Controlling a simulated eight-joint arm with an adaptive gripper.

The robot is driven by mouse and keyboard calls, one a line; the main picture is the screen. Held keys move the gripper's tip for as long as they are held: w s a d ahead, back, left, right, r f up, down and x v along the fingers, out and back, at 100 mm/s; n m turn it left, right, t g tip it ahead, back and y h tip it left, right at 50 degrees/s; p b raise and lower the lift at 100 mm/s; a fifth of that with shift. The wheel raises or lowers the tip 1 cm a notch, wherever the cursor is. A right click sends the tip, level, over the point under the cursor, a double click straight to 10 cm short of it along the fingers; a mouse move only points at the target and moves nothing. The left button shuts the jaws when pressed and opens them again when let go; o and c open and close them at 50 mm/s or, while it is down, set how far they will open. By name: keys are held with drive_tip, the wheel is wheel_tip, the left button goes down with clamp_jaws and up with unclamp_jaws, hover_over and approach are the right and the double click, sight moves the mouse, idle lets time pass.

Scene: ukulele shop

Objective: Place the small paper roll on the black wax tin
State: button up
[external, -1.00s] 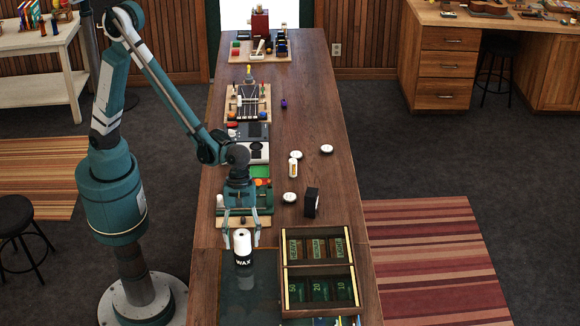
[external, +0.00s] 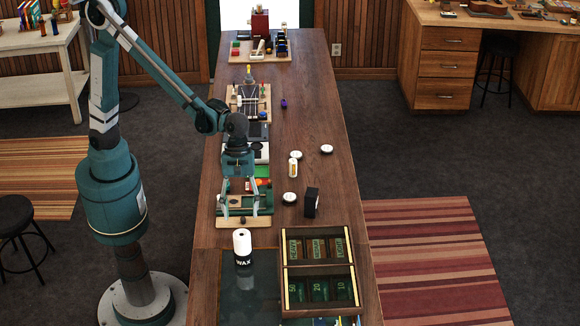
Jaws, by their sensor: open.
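The small paper roll (external: 242,245), a white cylinder with a dark hole in its top, stands upright on the black wax tin (external: 244,262). The tin shows white WAX lettering and sits on the dark glass part of the counter. My gripper (external: 240,212) is open and empty, its two fingers spread apart. It is behind and above the roll, apart from it, and shows in front of the green tray area.
A wooden cash drawer (external: 318,274) with bills stands right of the tin. A black box (external: 311,202), a small white bottle (external: 293,167) and several white round tins (external: 326,149) lie farther back. The counter's right side (external: 320,100) is mostly clear.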

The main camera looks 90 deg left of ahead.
drive_tip(key=shift+a+r, duration=0.1)
drive_tip(key=shift+r, duration=0.2)
idle(0.5)
drive_tip(key=shift+a, duration=0.1)
drive_tip(key=s+a+r+m+t, duration=0.1)
drive_tip(key=a+r+m, duration=0.2)
drive_tip(key=a, duration=0.4)
drive_tip(key=s+a+r+m+t+y, duration=0.1)
drive_tip(key=s+a+r+m, duration=0.15)
drive_tip(key=a, duration=0.45)
drive_tip(key=s+a+r+m+t, duration=0.1)
drive_tip(key=a+r+m+t, duration=0.15)
drive_tip(key=a, duration=0.45)
drive_tip(key=s+a+m+t+y, duration=0.1)
drive_tip(key=s+a+m, duration=0.4)
drive_tip(key=a, duration=0.5)
drive_tip(key=s+a+r+m+t+y, duration=0.1)
drive_tip(key=s+a+m, duration=0.4)
drive_tip(key=a, duration=0.5)
drive_tip(key=s+y, duration=0.1)
drive_tip(key=s, duration=0.1)
drive_tip(key=shift+s+a+t, duration=0.3)
drive_tip(key=shift+a+t, duration=0.05)
drive_tip(key=shift+a, duration=0.05)
